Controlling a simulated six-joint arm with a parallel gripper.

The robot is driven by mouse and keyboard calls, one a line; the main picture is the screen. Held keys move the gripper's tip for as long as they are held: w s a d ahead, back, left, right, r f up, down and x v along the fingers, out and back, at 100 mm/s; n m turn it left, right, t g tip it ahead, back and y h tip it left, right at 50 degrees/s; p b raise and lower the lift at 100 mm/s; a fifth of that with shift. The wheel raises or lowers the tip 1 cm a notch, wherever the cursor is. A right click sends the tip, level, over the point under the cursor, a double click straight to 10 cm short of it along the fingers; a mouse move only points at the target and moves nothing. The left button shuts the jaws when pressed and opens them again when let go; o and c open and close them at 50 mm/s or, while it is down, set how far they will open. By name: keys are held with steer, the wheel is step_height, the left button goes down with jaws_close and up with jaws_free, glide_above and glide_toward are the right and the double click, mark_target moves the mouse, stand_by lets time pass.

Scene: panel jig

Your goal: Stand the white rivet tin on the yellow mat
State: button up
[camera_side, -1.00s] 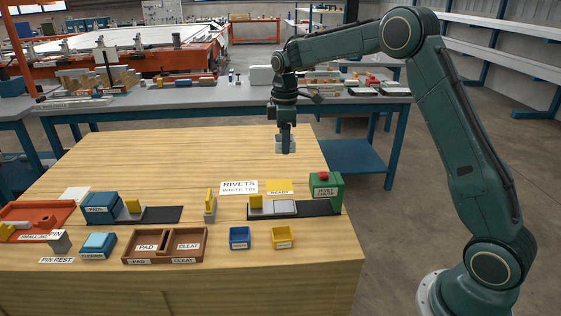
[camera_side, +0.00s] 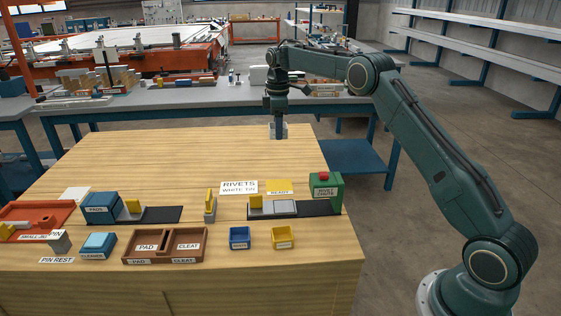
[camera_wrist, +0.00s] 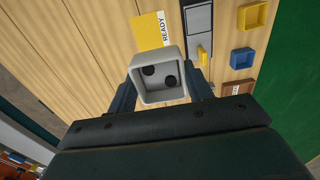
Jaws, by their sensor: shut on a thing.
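My gripper (camera_side: 278,127) is shut on the white rivet tin (camera_side: 280,135) near the far edge of the bench. In the wrist view the open-topped tin (camera_wrist: 143,84) sits between the two fingers of my gripper (camera_wrist: 162,88), with two dark round things inside. The yellow mat (camera_side: 280,184), lettered READY, lies flat and empty nearer the side camera. The wrist view also shows the mat (camera_wrist: 146,31), just beyond the tin's rim. I cannot tell from these views whether the tin touches the bench.
A white RIVETS sign (camera_side: 239,187) lies left of the mat. A green box with a red top (camera_side: 326,188) stands to its right. A dark strip with a grey plate (camera_side: 278,207) and blue (camera_side: 239,237) and yellow (camera_side: 283,237) bins lie nearer. The bench's far middle is clear.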

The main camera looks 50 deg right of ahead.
mark_target(279, 187)
steer(key=shift+w+d+f, duration=0.2)
steer(key=shift+w+d, duration=0.15)
steer(key=shift+d, duration=0.15)
steer(key=shift+w+d+f, duration=0.15)
steer(key=shift+w+d, duration=0.15)
steer(key=shift+d, duration=0.2)
steer(key=shift+f, duration=0.1)
step_height(279, 187, down, 20)
steer(key=shift+r, duration=0.1)
stand_by(0.5)
steer(key=o, duration=1.1)
